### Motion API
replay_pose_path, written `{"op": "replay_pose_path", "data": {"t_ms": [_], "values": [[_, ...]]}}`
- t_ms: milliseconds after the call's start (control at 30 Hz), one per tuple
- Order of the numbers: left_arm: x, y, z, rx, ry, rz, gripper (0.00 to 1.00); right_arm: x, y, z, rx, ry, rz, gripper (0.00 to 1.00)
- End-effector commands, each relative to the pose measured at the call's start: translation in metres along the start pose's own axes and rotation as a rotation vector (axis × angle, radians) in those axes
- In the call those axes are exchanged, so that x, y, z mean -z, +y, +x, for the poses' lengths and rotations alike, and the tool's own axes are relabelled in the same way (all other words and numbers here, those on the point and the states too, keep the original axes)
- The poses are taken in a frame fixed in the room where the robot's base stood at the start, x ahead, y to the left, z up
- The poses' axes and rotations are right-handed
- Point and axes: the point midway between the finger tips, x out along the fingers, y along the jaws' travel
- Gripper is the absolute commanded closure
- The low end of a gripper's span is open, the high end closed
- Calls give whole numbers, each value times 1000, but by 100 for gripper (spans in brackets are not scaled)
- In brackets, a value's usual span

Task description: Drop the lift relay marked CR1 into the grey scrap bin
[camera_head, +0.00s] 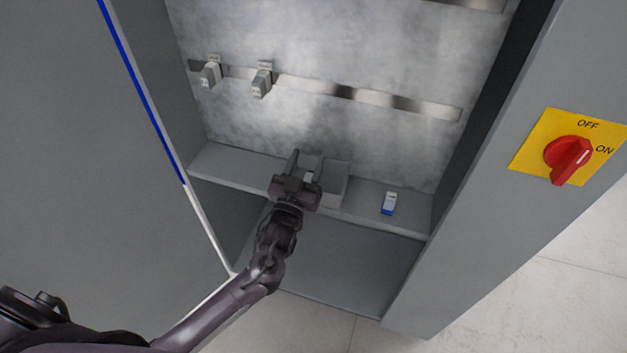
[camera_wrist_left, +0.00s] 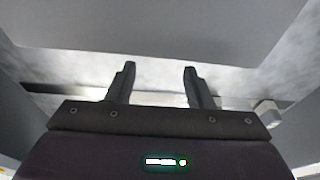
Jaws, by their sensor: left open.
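Two grey relays sit on the upper rail in the head view, one at the left (camera_head: 210,73) and one to its right (camera_head: 262,81). Their small labels are too small to read, so I cannot tell which is CR1. The grey bin (camera_head: 334,188) stands on the cabinet shelf, partly hidden by my left gripper. My left gripper (camera_head: 306,164) is open, in front of and over the bin's left part. In the left wrist view its two fingers (camera_wrist_left: 159,82) are apart with nothing visibly gripped. A pale patch between the fingers in the head view is unclear. My right gripper is not in view.
A white-and-blue relay-like block (camera_head: 388,203) stands on the shelf right of the bin. The metal rail (camera_head: 370,97) is bare to the right. A red rotary switch (camera_head: 568,157) on a yellow plate is on the cabinet's right frame. The open door (camera_head: 90,150) is at left.

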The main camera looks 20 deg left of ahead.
Motion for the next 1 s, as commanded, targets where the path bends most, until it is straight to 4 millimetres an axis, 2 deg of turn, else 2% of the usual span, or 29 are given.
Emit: {"op": "replay_pose_path", "data": {"t_ms": [167, 500, 600, 1000], "values": [[-2, 0, -7, 0, -2, 0, 53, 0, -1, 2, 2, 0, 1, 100], [-3, 0, -62, 0, -4, -1, 53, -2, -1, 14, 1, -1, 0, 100], [-2, 0, -72, -1, -2, 0, 53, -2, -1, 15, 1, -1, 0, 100], [0, 0, -78, 0, 0, 1, 53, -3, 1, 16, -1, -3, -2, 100]]}}
